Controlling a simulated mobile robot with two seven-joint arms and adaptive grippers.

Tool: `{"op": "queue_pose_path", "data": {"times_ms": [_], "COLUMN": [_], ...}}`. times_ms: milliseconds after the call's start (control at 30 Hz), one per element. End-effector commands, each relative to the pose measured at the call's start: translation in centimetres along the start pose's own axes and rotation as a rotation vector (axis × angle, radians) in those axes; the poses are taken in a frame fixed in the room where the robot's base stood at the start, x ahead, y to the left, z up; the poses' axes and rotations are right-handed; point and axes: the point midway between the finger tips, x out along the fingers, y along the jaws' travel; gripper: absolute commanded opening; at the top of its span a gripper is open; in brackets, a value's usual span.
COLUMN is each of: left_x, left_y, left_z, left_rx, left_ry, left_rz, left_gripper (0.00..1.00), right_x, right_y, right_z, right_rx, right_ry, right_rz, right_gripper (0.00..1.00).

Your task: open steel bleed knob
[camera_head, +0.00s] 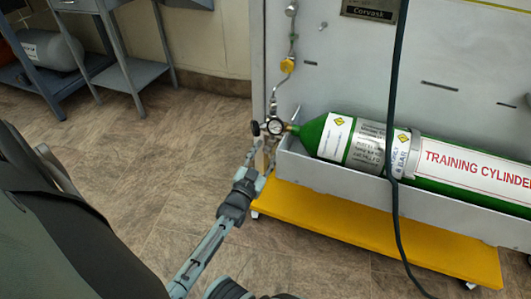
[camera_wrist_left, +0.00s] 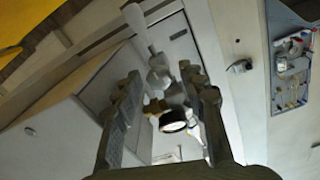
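A green training cylinder (camera_head: 318,135) lies in a grey tray on the cart. At its left end is a metal regulator with a round gauge (camera_head: 275,127) and a black knob (camera_head: 256,128). My left gripper (camera_head: 262,155) is just below these fittings. In the left wrist view, its two fingers (camera_wrist_left: 160,92) stand apart. Silver fittings (camera_wrist_left: 158,78) and the dark-rimmed gauge (camera_wrist_left: 173,122) show between and beyond them; contact cannot be told. I cannot tell for sure which fitting is the steel bleed knob; the gripper partly hides that area. My right gripper is not in view.
A yellow fitting (camera_head: 287,65) sits on the pipe up the panel. A black hose (camera_head: 392,120) hangs in front of the cylinder. The cart's yellow base (camera_head: 350,225) juts out below. A blue-grey table (camera_head: 130,70) stands at upper left; the floor between is clear.

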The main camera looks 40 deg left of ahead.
Motion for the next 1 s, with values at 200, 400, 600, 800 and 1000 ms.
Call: {"op": "queue_pose_path", "data": {"times_ms": [200,400,600,800,1000], "left_x": [-0.1,-1.4,-5.5,-9.4,-11.7], "left_y": [0.1,0.1,0.1,0.1,0.1], "left_z": [0.2,0.4,0.4,0.2,0.1], "left_rx": [0.0,0.001,0.0,0.0,0.0], "left_ry": [-0.003,-0.007,-0.008,-0.006,-0.004], "left_rz": [0.001,0.002,0.002,0.001,0.001], "left_gripper": [0.44,0.44,0.44,0.44,0.44], "right_x": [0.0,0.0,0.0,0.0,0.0], "right_y": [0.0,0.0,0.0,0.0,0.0], "right_z": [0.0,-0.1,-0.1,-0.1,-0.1], "right_rx": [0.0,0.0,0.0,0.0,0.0], "right_ry": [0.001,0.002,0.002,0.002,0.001], "right_rz": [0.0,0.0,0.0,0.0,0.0], "right_gripper": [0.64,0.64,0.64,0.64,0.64]}}
